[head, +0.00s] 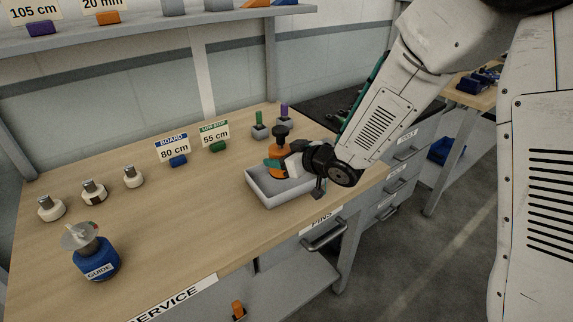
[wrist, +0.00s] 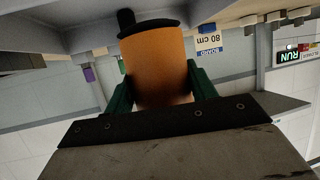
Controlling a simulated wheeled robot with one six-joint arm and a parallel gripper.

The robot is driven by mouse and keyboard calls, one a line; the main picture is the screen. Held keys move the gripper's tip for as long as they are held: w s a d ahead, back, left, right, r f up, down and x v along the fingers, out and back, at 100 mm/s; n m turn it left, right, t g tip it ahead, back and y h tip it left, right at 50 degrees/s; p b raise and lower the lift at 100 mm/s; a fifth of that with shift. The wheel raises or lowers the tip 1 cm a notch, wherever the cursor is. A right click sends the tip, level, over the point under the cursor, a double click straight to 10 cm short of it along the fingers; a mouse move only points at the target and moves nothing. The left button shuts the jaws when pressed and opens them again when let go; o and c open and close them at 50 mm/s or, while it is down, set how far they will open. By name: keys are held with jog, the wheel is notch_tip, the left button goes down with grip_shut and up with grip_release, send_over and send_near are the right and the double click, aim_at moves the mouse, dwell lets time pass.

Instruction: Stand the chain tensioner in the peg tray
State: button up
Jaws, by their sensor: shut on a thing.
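The chain tensioner, as I take it, is an orange cylinder with a black top (head: 279,143), upright over the peg tray. It also shows in the wrist view (wrist: 155,65), its black flange and knob at the upper edge. My gripper (head: 281,167) is shut on its orange body, one green finger on each side, as the wrist view shows (wrist: 158,88). The peg tray (head: 264,195) is a shallow light grey box near the bench's front edge. The tensioner's lower end is hidden, so I cannot tell whether it touches the tray floor. No pegs show clearly.
Behind the tray stand two grey blocks with a green (head: 260,123) and a purple pin (head: 284,112). Signs reading 80 cm (head: 173,149) and 55 cm (head: 214,134) stand left. White-based parts (head: 94,191) and a blue guide (head: 96,260) are farther left. Bench between is clear.

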jog(key=shift+w+d, duration=0.35)
jog(key=shift+w, duration=0.05)
jog(key=shift+w+d, duration=0.35)
jog(key=shift+w, duration=0.05)
jog(key=shift+s+f, duration=0.1)
jog(key=shift+f, duration=1.7)
jog(key=shift+f, duration=0.1)
jog(key=o, duration=1.3)
jog(key=shift+o, duration=0.2)
jog(key=shift+s+d, duration=0.1)
jog(key=v, duration=1.1)
jog(key=shift+s+d+r, duration=0.2)
jog(key=shift+s+r, duration=0.05)
jog(key=shift+r, duration=0.1)
